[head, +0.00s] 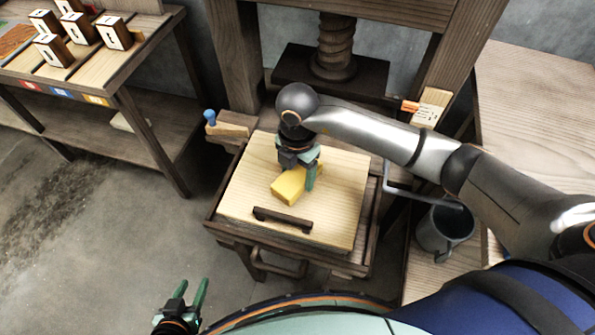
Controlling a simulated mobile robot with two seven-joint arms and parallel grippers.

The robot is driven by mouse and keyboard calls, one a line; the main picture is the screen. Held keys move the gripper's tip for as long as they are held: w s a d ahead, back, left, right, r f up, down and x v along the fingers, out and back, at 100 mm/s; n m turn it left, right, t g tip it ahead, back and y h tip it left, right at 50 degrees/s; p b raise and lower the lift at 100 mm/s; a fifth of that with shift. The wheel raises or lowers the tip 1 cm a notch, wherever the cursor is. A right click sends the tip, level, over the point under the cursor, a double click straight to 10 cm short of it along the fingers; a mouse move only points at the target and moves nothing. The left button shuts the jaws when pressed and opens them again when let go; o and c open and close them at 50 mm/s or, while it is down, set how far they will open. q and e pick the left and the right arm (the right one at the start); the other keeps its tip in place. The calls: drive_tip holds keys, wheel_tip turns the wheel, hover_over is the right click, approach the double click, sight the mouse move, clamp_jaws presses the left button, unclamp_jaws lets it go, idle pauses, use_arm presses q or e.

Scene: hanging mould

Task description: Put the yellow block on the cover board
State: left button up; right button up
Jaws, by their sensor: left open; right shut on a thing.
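The yellow block (288,187) is at the middle of the pale wooden cover board (340,195). My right gripper (302,175) points down and is shut on the block. The block looks low over the board; I cannot tell whether it touches. The board has a dark bar handle (282,219) near its front edge and lies on a dark wooden frame. My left gripper (186,298) is open and empty at the bottom left, over the floor, away from the board.
A press with a dark screw (336,50) and plate stands behind the board. A table with several wooden blocks (114,33) is at the upper left. A blue-knobbed piece (211,118) sits beside the board. Floor at left is clear.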

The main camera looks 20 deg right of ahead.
sight(297, 174)
drive_tip(key=shift+f, duration=0.1)
drive_tip(key=o, duration=1.5)
drive_tip(key=shift+c, duration=0.2)
wheel_tip(297, 174, up, 12)
